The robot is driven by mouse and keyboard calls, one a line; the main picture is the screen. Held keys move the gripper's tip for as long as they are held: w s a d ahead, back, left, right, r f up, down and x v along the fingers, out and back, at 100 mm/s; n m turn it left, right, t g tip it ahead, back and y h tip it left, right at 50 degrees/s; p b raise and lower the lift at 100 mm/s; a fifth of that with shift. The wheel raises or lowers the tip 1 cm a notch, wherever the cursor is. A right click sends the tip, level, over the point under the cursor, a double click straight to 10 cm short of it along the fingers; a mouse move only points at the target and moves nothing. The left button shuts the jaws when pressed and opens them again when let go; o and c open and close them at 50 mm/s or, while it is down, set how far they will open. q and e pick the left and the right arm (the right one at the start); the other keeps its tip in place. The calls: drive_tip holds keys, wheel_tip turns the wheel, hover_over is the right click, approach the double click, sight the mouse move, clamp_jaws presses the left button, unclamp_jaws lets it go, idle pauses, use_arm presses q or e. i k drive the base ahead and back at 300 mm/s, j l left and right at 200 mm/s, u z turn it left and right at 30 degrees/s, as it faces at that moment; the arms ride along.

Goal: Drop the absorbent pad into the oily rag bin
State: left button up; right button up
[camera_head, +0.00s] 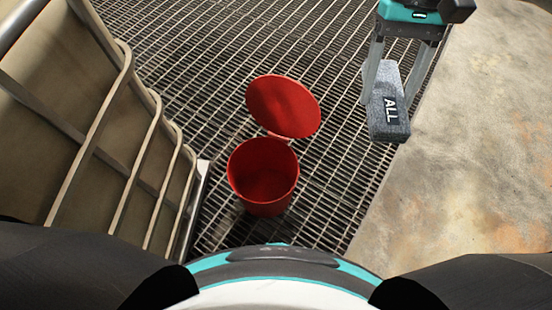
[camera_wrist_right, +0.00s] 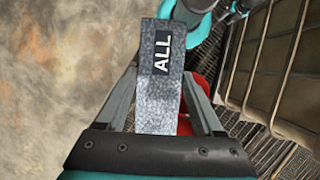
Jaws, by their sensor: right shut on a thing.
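The absorbent pad (camera_head: 390,112) is a grey speckled block with a dark label reading "ALL". My right gripper (camera_head: 384,85) is shut on it and holds it up at the upper right of the head view. The pad (camera_wrist_right: 158,100) also shows between the fingers in the right wrist view. The oily rag bin (camera_head: 263,172) is red and round, and stands on the grating with its lid (camera_head: 284,106) swung open. The pad is to the right of the bin and apart from it. The bin is partly hidden behind the pad in the wrist view. My left gripper is not in view.
A tan panelled structure with metal rails (camera_head: 100,120) runs along the left. The floor is dark metal grating (camera_head: 190,60). A stained concrete-like surface (camera_head: 470,150) lies on the right. The grating between pad and bin is clear.

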sight(269, 192)
drive_tip(key=i+l+u, duration=0.35)
drive_tip(key=l, duration=0.3)
drive_tip(key=i+l+u, duration=0.15)
drive_tip(key=u, duration=0.5)
drive_tip(key=l+u, duration=0.15)
drive_tip(key=u, duration=0.3)
drive_tip(key=l+u, duration=0.1)
drive_tip(key=u, duration=0.4)
